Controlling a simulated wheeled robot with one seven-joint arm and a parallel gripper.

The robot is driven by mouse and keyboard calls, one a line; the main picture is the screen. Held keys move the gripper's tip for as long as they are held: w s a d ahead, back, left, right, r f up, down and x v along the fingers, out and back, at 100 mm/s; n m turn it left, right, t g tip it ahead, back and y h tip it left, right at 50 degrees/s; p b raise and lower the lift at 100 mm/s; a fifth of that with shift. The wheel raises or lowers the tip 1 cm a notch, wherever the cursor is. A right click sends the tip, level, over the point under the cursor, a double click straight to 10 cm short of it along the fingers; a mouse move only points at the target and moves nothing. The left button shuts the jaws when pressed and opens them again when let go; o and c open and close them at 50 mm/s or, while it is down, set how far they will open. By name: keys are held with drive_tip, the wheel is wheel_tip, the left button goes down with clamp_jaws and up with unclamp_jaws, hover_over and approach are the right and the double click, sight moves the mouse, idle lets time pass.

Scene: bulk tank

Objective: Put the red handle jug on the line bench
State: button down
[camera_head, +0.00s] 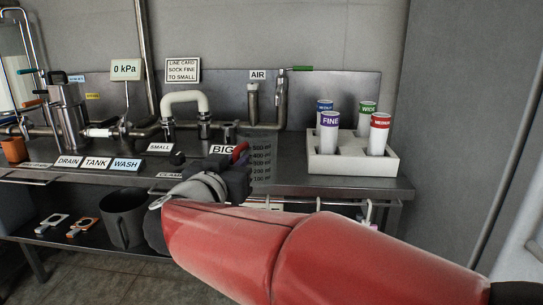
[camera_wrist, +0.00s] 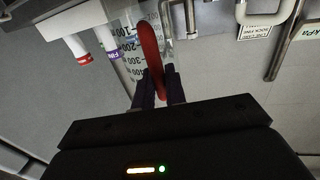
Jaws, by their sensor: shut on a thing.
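The red handle jug (camera_head: 262,160) is clear, with dark volume marks, and stands upright at the middle of the line bench (camera_head: 290,182). My gripper (camera_head: 238,165) is shut on its red handle, from the left side of the jug. In the wrist view the red handle (camera_wrist: 151,48) runs between the two fingers of my gripper (camera_wrist: 159,85), and the clear marked wall shows behind it. My wrist and arm hide part of the jug's lower side. I cannot tell whether its base touches the bench top or hangs just above it.
A white rack (camera_head: 350,163) with several labelled tubes stands right of the jug. Pipes, valves and a BIG label (camera_head: 223,150) are behind and left. Bare bench top lies between jug and rack.

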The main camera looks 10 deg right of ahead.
drive_tip(key=f+x, duration=0.1)
drive_tip(key=x, duration=0.4)
drive_tip(key=f+x, duration=0.1)
drive_tip(key=x, duration=0.5)
drive_tip(key=f+x, duration=0.1)
drive_tip(key=x, duration=0.5)
drive_tip(key=shift+b, duration=0.4)
drive_tip(key=shift+f, duration=0.3)
drive_tip(key=shift+f, duration=0.2)
drive_tip(key=c, duration=1.5)
unclamp_jaws()
drive_tip(key=shift+o, duration=0.2)
drive_tip(key=shift+r, duration=0.15)
